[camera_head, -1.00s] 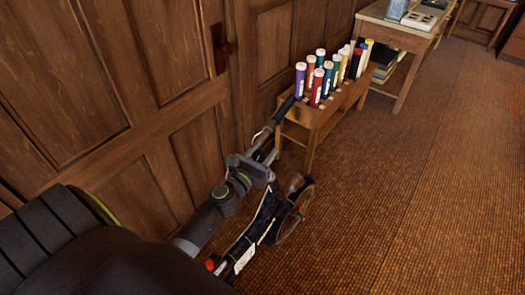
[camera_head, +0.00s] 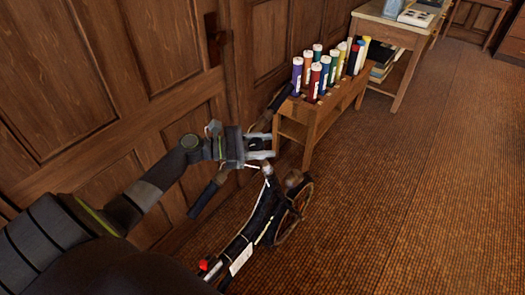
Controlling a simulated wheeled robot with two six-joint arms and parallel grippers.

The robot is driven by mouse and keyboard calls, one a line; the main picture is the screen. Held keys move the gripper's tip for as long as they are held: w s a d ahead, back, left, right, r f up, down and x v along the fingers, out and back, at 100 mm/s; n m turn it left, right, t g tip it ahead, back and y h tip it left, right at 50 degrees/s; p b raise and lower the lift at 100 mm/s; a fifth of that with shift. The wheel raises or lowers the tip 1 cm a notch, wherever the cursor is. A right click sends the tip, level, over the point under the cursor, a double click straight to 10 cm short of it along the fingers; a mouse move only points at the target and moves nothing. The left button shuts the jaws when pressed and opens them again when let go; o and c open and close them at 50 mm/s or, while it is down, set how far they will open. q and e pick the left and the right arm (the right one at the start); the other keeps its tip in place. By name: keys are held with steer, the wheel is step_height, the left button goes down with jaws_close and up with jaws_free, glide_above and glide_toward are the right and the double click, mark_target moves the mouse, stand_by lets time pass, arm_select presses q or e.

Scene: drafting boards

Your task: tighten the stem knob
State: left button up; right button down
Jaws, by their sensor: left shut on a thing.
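A small wheeled frame (camera_head: 262,215), like a scooter, stands low beside the wooden panelling, with a handlebar that has a black grip at each end, the near one (camera_head: 204,197) and the far one (camera_head: 281,96). My left gripper (camera_head: 262,148) reaches from the left to the middle of the handlebar, at the top of the stem. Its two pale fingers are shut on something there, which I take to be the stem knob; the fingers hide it. My right gripper is not in view.
A wooden rack (camera_head: 333,113) with several coloured tubes stands just beyond the handlebar. A table (camera_head: 407,27) with papers is farther back. Wooden panelling (camera_head: 160,120) closes off the left. The brown floor (camera_head: 430,190) to the right is clear.

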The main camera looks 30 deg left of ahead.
arm_select(q)
steer(key=m+g+b, duration=0.1)
steer(key=m+g+h, duration=0.1)
steer(key=m+g, duration=0.1)
steer(key=shift+s+d+f+g+h+b, duration=0.1)
steer(key=shift+f+g+h+b, duration=0.05)
steer(key=shift+g+h+b, duration=0.2)
steer(key=m+g, duration=0.1)
steer(key=m+g+b, duration=0.1)
steer(key=m+g, duration=0.1)
steer(key=shift+s+d+g+h, duration=0.1)
steer(key=shift+s+g+h, duration=0.05)
steer(key=shift+g+h, duration=0.1)
steer(key=m+g, duration=0.2)
steer(key=g, duration=0.1)
steer(key=shift+s+m, duration=0.2)
steer(key=shift+m, duration=0.1)
steer(key=shift+s+f+m+g+y, duration=0.15)
steer(key=shift+m+g+y, duration=0.35)
steer(key=shift+m+g, duration=0.65)
steer(key=shift+s+g, duration=0.15)
steer(key=shift+g, duration=0.1)
steer(key=o, duration=1)
steer(key=shift+c, duration=0.2)
